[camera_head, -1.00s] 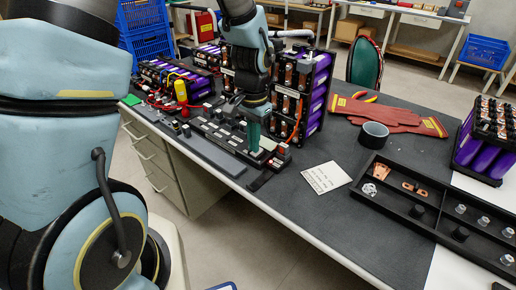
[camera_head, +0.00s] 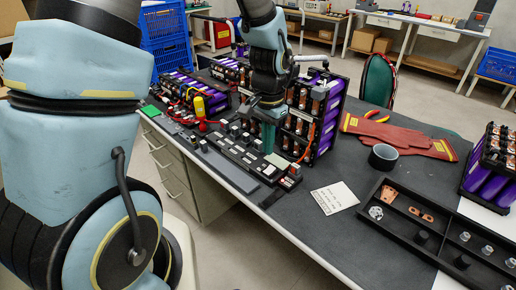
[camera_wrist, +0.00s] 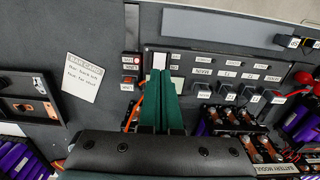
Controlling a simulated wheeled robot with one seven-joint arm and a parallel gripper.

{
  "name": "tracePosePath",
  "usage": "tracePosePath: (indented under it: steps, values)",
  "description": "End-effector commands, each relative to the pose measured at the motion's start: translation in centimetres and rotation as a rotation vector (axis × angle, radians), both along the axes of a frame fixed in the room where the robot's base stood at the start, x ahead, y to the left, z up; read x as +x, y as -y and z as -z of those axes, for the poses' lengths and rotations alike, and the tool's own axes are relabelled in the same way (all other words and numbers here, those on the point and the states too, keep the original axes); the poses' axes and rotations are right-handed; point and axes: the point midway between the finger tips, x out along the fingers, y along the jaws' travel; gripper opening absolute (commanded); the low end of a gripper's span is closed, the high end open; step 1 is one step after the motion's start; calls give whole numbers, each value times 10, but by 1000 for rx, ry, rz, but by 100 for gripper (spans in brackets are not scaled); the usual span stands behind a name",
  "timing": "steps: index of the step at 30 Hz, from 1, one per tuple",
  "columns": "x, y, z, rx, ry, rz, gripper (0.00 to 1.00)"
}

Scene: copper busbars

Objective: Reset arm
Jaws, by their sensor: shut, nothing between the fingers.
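My gripper (camera_head: 268,150) hangs above the right part of the black switch panel (camera_head: 232,152) on the dark workbench. Its two green fingers lie together with nothing between them, as the wrist view (camera_wrist: 161,75) also shows. The fingertips overlap the panel's edge next to a pale square in the wrist view. I cannot tell how high they are above it. The black tray (camera_head: 399,236) at the right holds copper busbars (camera_head: 421,214) and several nuts or caps. A printed white card (camera_head: 334,198) lies between the panel and the tray.
A purple battery module (camera_head: 318,115) stands close behind my gripper, and another (camera_head: 490,165) stands at the right edge. Red gloves (camera_head: 400,136) and a dark tape roll (camera_head: 383,157) lie on the bench. Bare bench surface surrounds the card.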

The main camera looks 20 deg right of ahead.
Motion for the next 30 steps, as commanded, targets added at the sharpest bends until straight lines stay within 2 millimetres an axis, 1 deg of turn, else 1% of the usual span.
tracePosePath:
  steps: [2,4,5,7,8,10,11,12,13,14,15,18,19,21,24,30]
  values:
    - [0,0,0,0,0,-1,0]
    - [2,-5,-2,-1,3,-16,0]
    - [5,-9,-4,-3,5,-33,0]
    - [14,-29,-12,-7,14,-102,0]
    - [19,-41,-17,-10,21,-145,0]
    - [29,-77,-30,-19,37,-270,0]
    - [32,-94,-36,-25,44,-331,0]
    - [35,-118,-44,-30,54,-412,0]
    - [36,-134,-49,-35,62,-475,0]
    - [36,-150,-54,-41,70,-535,0]
    - [35,-171,-60,-49,79,-611,0]
    - [27,-212,-71,-63,98,-777,0]
    - [25,-222,-73,-67,102,-818,0]
    - [19,-238,-77,-75,111,-891,0]
    - [14,-251,-80,-81,118,-952,0]
    - [12,-254,-81,-83,119,-967,0]
